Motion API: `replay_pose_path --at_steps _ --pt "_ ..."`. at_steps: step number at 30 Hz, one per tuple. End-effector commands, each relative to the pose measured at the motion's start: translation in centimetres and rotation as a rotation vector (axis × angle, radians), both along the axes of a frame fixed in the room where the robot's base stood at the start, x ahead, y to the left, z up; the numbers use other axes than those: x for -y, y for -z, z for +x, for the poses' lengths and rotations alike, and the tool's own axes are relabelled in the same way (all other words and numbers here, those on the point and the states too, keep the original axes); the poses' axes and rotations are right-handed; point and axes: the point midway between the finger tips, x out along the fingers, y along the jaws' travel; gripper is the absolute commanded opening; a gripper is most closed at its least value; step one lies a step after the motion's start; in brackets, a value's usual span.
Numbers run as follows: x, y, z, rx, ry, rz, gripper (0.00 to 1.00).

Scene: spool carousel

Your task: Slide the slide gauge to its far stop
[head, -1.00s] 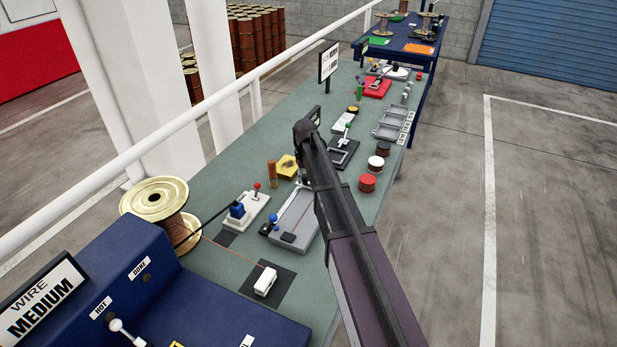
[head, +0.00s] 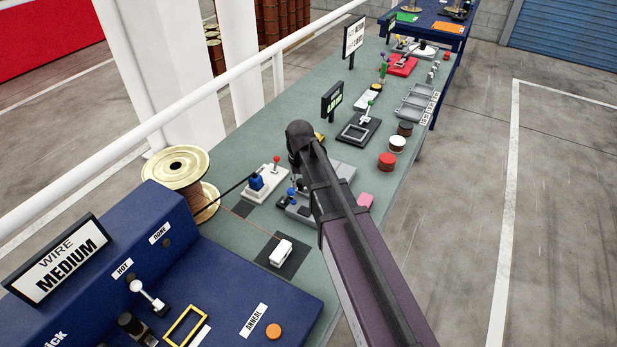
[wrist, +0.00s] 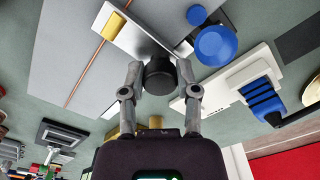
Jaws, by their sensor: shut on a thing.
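The slide gauge appears to be the grey slab (wrist: 75,50) with a thin copper line along it in the wrist view. A light bar (wrist: 135,38) lies across the slab. A dark round knob (wrist: 159,73) stands at the bar's end. My gripper (wrist: 160,82) is shut on this knob, one finger on each side. In the head view the grey gauge bed (head: 343,171) is partly covered by my arm, and the fingertips are hidden there. A blue ball knob (wrist: 196,15) and a larger blue cap (wrist: 215,45) are close to the right of the grip.
A white base with a blue block (head: 256,182) and a red-tipped lever stands left of the gauge. A white block (head: 281,252) sits on a dark pad in front. Red (head: 387,162), white and dark spools stand at the right edge. A wire spool (head: 181,170) is at left.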

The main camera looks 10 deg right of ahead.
Motion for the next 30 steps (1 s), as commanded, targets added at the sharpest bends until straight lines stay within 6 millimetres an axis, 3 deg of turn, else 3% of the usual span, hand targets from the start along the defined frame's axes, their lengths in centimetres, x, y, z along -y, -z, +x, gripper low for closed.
replay_pose_path --at_steps 7,8,10,11,23,30 --pt "0.0 0.0 0.0 -0.001 0.001 0.001 0.00" --pt "0.0 0.0 0.0 -0.001 0.001 0.001 0.50" --pt "0.0 0.0 0.1 -0.001 0.001 0.001 0.70" --pt "0.0 0.0 0.1 -0.001 0.001 0.001 0.76" --pt "0.1 -0.1 0.1 0.000 0.001 0.001 0.76" --pt "0.1 -1.5 0.1 0.000 0.001 0.001 0.76"
